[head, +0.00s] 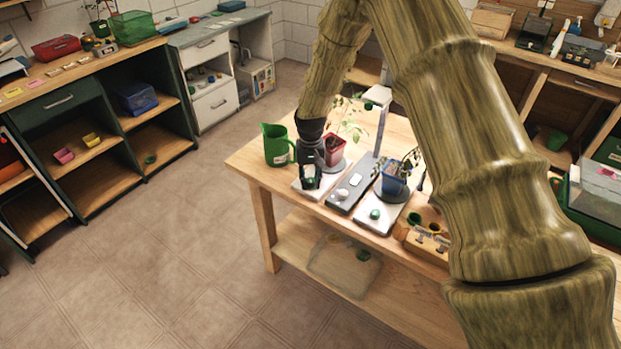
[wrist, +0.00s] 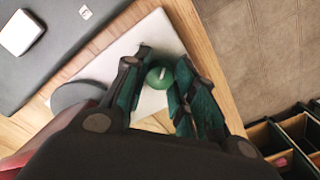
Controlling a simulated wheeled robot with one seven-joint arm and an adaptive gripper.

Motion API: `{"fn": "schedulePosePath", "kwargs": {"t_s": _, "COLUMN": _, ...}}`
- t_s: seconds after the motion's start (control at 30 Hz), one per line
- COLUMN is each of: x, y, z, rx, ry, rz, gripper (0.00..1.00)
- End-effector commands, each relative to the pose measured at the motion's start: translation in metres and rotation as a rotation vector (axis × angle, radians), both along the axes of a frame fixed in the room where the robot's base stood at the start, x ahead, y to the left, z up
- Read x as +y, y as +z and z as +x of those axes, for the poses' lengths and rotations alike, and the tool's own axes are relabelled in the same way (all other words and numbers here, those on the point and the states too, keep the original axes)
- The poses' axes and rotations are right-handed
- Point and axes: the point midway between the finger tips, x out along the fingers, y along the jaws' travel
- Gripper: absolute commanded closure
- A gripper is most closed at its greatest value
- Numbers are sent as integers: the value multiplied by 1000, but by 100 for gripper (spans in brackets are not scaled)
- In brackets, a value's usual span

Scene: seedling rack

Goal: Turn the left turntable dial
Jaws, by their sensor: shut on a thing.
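The left turntable has a white base (wrist: 158,38) with a round green dial (wrist: 160,77) near its front end. A light pointer mark shows on the dial's top. My gripper (wrist: 162,84) comes down over the dial, with one finger on each side, shut on it. In the head view my gripper (head: 309,177) stands at the front of the left turntable and hides most of the dial. A dark red pot (head: 332,147) with a plant stands on the turntable's round plate behind the gripper.
A green jug (head: 277,146) stands left of my gripper. A grey lamp base (head: 354,181) is just to the right. Beyond it is the right turntable with a blue pot (head: 394,178) and green dial (head: 375,214). A wooden box (head: 423,240) stands farther right.

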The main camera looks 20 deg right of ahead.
Motion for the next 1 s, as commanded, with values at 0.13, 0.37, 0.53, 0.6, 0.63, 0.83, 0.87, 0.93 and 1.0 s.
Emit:
{"fn": "schedulePosePath", "kwargs": {"t_s": 0.13, "x": -1, "y": 0, "z": 0, "rx": 0, "ry": 137, "rz": 1, "gripper": 97}}
{"fn": "schedulePosePath", "kwargs": {"t_s": 0.37, "x": -1, "y": 0, "z": 0, "rx": -1, "ry": 357, "rz": 1, "gripper": 97}}
{"fn": "schedulePosePath", "kwargs": {"t_s": 0.53, "x": -1, "y": 0, "z": 0, "rx": -1, "ry": 512, "rz": 1, "gripper": 97}}
{"fn": "schedulePosePath", "kwargs": {"t_s": 0.6, "x": -1, "y": 1, "z": 0, "rx": -1, "ry": 571, "rz": 1, "gripper": 97}}
{"fn": "schedulePosePath", "kwargs": {"t_s": 0.63, "x": -1, "y": 1, "z": 0, "rx": -1, "ry": 596, "rz": 1, "gripper": 97}}
{"fn": "schedulePosePath", "kwargs": {"t_s": 0.83, "x": -1, "y": 1, "z": 0, "rx": -1, "ry": 733, "rz": 0, "gripper": 97}}
{"fn": "schedulePosePath", "kwargs": {"t_s": 0.87, "x": -1, "y": 1, "z": 0, "rx": -1, "ry": 750, "rz": 0, "gripper": 97}}
{"fn": "schedulePosePath", "kwargs": {"t_s": 0.93, "x": -1, "y": 1, "z": 0, "rx": -1, "ry": 784, "rz": 0, "gripper": 97}}
{"fn": "schedulePosePath", "kwargs": {"t_s": 1.0, "x": -1, "y": 1, "z": 0, "rx": -1, "ry": 812, "rz": 0, "gripper": 97}}
